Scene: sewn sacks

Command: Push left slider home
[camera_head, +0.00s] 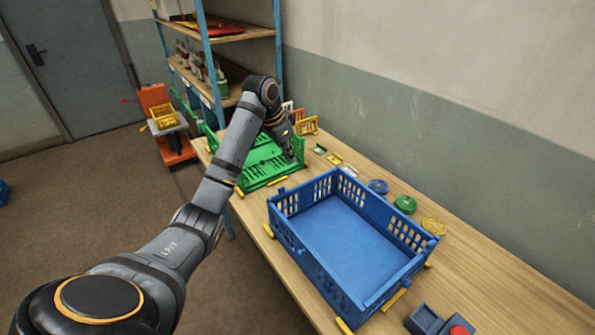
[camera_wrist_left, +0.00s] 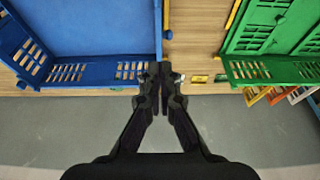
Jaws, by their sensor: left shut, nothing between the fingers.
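My left gripper (camera_head: 291,155) reaches over the right side of the green crate (camera_head: 258,172) in the head view. In the left wrist view its fingers (camera_wrist_left: 160,70) are shut and empty, close to a corner of the blue crate (camera_wrist_left: 85,30). Short yellow bars lie along the crates; one yellow bar (camera_wrist_left: 167,18) is at the blue crate's edge, beyond the fingertips. Another yellow bar (camera_head: 276,181) lies between the crates in the head view. I cannot tell which bar is the left slider. Contact at the fingertips is unclear. My right gripper is not in view.
The blue crate (camera_head: 385,289) stands nearer on the wooden table (camera_head: 480,235). Small tags and blue, green and yellow discs (camera_head: 404,205) lie along the wall side. A box with a red button (camera_head: 459,329) is at the front. Shelves (camera_head: 235,35) stand behind.

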